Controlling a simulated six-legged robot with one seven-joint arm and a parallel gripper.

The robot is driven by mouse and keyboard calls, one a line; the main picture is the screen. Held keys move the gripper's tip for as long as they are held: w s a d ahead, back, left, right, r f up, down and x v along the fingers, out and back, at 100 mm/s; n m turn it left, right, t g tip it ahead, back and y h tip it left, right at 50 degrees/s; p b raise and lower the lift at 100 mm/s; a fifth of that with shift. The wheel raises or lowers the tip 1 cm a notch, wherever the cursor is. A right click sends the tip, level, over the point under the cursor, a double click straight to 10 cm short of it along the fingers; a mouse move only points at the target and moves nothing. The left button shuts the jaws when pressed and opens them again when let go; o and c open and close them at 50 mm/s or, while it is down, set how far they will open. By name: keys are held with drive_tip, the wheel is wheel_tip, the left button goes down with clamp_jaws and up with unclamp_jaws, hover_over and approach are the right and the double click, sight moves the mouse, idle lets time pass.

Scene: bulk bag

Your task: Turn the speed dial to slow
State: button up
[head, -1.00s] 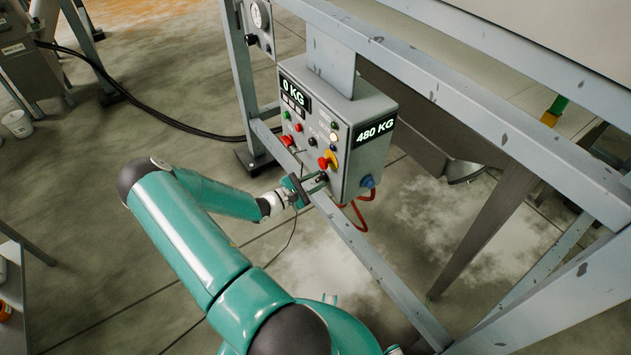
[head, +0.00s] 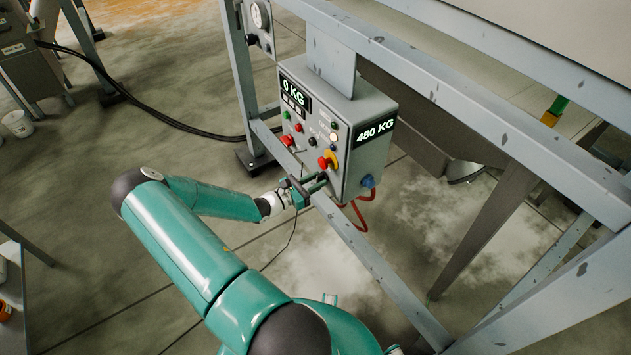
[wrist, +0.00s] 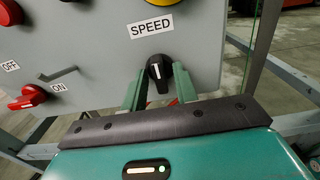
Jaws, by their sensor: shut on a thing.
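The speed dial (wrist: 160,74) is a black knob with a white pointer line, below the "SPEED" label (wrist: 152,28) on the grey control box in the wrist view. Its pointer stands nearly upright, leaning slightly left at the top. My gripper (wrist: 159,88) has its green fingers on either side of the knob and is shut on it. In the head view my gripper (head: 318,183) reaches the lower front of the control box (head: 352,150), where fingers and shadow mostly hide the dial. No slow mark is legible.
A red emergency button on yellow (head: 328,161) sits just above the dial. A red OFF/ON switch (wrist: 28,97) is to its left. A grey frame rail (head: 350,232) runs below the box, close under my gripper. Red cables (head: 358,216) hang beneath the box.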

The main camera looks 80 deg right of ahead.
drive_tip(key=o, duration=0.6)
drive_tip(key=v, duration=1.3)
drive_tip(key=shift+w+a, duration=0.3)
drive_tip(key=w+a+r+m+t+y, duration=0.4)
drive_tip(key=w+a+r, duration=0.3)
drive_tip(key=a+r, duration=0.35)
drive_tip(key=w+a+r+m+t+y, duration=0.4)
drive_tip(key=w+a+r+m+y, duration=0.15)
drive_tip(key=a+r, duration=0.5)
drive_tip(key=s+a+r+t+y, duration=0.2)
drive_tip(key=a+r+t, duration=0.2)
drive_tip(key=a+r, duration=0.4)
drive_tip(key=s+a+r+t+y, duration=0.2)
drive_tip(key=a+r+t, duration=0.3)
drive_tip(key=a+r, duration=0.4)
drive_tip(key=s+a, duration=0.1)
drive_tip(key=a, duration=0.4)
drive_tip(key=shift+a, duration=0.2)
